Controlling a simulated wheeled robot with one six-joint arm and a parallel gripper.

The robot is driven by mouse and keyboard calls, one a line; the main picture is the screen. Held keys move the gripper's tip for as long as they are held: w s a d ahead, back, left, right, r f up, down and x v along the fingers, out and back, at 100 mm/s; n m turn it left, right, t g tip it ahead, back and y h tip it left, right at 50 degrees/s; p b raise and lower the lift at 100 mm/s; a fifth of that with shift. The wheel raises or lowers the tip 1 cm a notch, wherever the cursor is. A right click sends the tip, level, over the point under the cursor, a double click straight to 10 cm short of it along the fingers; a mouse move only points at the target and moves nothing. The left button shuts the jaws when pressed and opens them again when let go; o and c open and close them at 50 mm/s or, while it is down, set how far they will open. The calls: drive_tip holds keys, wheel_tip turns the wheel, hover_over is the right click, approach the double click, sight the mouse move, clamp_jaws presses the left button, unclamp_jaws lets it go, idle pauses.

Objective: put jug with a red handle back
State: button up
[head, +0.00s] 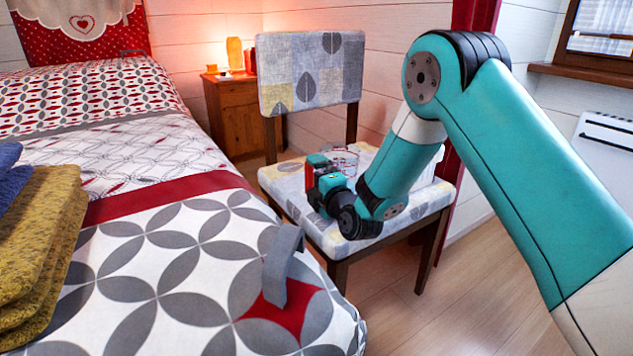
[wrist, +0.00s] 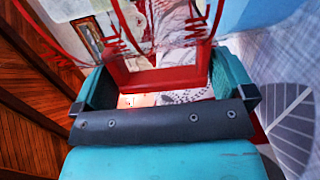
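The jug (head: 345,158) is clear with red line drawings and a red handle. It is at the chair's patterned seat (head: 290,183); I cannot tell whether it touches the seat. My gripper (head: 315,178) is low over the seat, on the handle side of the jug. In the wrist view, the red handle (wrist: 150,76) fills the space between my two fingers (wrist: 162,82), and they appear shut on it. The jug's clear body (wrist: 185,28) lies beyond the handle, partly out of frame. My arm hides part of the seat in the head view.
A white object (head: 428,168) on the seat is mostly hidden by my arm. The bed (head: 150,240) stands left of the chair, with folded towels (head: 35,245) and a grey strap-like object (head: 282,265). A wooden nightstand (head: 238,115) is behind. Floor (head: 430,310) is clear at front right.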

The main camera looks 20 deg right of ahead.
drive_tip(key=shift+r, duration=0.2)
drive_tip(key=shift+s+d+f, duration=0.1)
drive_tip(key=shift+s+f, duration=0.1)
drive_tip(key=b+v, duration=1)
drive_tip(key=shift+f+b, duration=0.1)
drive_tip(key=shift+b, duration=0.2)
drive_tip(key=shift+s+d+r+b, duration=0.1)
drive_tip(key=shift+s+r+b, duration=0.1)
drive_tip(key=shift+s, duration=0.2)
drive_tip(key=shift+s+d+r+b, duration=0.1)
drive_tip(key=shift+s+b, duration=0.05)
drive_tip(key=shift+s, duration=0.2)
